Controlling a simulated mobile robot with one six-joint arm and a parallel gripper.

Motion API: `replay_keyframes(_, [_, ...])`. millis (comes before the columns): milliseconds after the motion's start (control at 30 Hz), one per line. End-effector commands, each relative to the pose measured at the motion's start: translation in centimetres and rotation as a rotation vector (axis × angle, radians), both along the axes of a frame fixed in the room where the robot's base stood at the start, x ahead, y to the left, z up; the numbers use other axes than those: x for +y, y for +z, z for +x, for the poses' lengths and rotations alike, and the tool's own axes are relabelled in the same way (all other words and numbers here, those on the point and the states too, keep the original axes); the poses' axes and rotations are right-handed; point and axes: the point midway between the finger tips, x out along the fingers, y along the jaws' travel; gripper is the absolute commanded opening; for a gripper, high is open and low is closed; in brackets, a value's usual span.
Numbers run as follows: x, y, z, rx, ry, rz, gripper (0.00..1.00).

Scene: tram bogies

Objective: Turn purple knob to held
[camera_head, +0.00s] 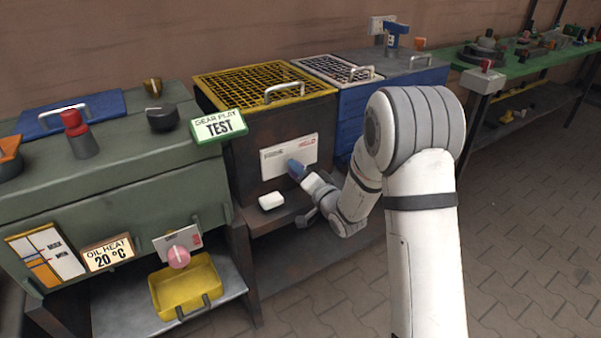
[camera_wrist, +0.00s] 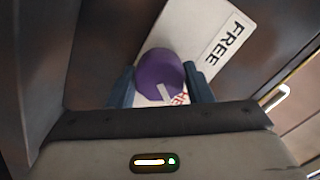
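The purple knob (camera_wrist: 160,76) sits on a white plate (camera_wrist: 190,32) in the wrist view. A pale mark shows on the knob's lower part. The word FREE stands to the upper right on the plate. Red letters, partly hidden by my finger and the knob, show at the lower right. My gripper (camera_wrist: 160,84) has one blue finger on each side of the knob, with no clear gap to it. In the head view the plate (camera_head: 284,157) is on the front of a dark cabinet, and my gripper (camera_head: 296,170) is in front of it, hiding the knob.
A white block (camera_head: 271,201) lies on the ledge below the plate. A pink knob (camera_head: 179,257) and a yellow tray (camera_head: 185,284) are at the green cabinet on the left. A yellow grate (camera_head: 250,82) tops the dark cabinet. The floor at right is clear.

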Motion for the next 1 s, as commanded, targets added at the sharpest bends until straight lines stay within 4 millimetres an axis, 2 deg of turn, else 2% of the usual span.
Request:
replay_keyframes(33, [0.0, 0.0, 0.0, 0.000, 0.000, 0.000, 0.50])
replay_keyframes(200, [0.0, 0.0, 0.0, -0.001, 0.000, -0.001, 0.64])
replay_keyframes(500, [-0.3, 0.0, -0.3, -0.001, 0.000, -0.001, 0.64])
replay_keyframes(800, [-3.0, 0.1, -4.3, 0.002, -0.002, -0.002, 0.64])
replay_keyframes(1000, [-4.2, 0.0, -6.2, 0.000, -0.001, -0.001, 0.64])
